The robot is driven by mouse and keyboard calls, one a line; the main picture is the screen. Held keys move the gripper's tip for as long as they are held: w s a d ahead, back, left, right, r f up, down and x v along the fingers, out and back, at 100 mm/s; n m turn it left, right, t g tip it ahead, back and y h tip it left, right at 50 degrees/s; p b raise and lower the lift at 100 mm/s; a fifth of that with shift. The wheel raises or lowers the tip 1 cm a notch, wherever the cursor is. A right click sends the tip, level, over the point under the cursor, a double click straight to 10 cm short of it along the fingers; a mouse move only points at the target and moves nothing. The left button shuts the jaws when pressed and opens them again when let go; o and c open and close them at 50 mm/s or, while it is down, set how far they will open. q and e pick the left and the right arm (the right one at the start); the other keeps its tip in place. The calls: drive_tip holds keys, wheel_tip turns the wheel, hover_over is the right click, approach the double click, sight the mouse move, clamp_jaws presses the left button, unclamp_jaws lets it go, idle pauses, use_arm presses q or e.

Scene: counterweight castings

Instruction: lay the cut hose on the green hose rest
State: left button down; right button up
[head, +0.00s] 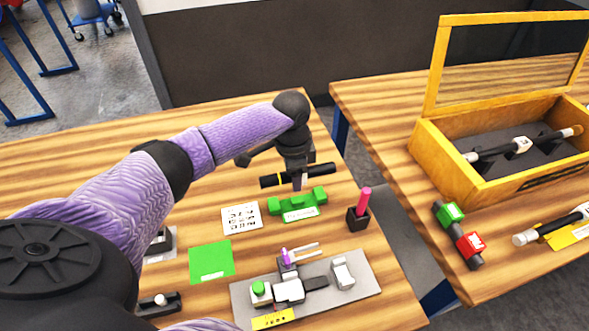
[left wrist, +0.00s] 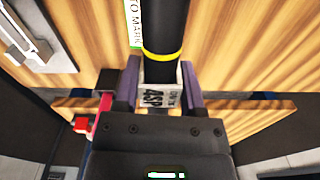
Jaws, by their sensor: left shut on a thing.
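The cut hose (head: 318,170) is a short black tube with a yellow band near one end. My left gripper (head: 297,181) points down and is shut around its middle. The hose is roughly level, and in the head view it appears just above and behind the green hose rest (head: 298,206), which has raised blocks and a white label. The left wrist view shows the hose (left wrist: 164,25) with its yellow ring and a printed white label between the fingers (left wrist: 160,88). The exact gap to the rest cannot be told. My right gripper is not in view.
A black holder with a pink stick (head: 361,208) stands right of the rest. A white patterned card (head: 242,218) and a green mat (head: 211,262) lie left. A grey fixture plate (head: 347,300) is in front. A second table holds a yellow open box (head: 450,165) beyond a gap.

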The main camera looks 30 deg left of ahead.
sight(295, 200)
use_arm(q)
drive_tip(key=shift+r+p, duration=0.15)
drive_tip(key=shift+p, duration=0.15)
wheel_tip(295, 200, down, 6)
drive_tip(key=b, duration=0.3)
drive_tip(key=shift+r, duration=0.1)
drive_tip(key=shift+r, duration=0.1)
idle(0.4)
drive_tip(key=shift+p, duration=0.3)
idle(0.6)
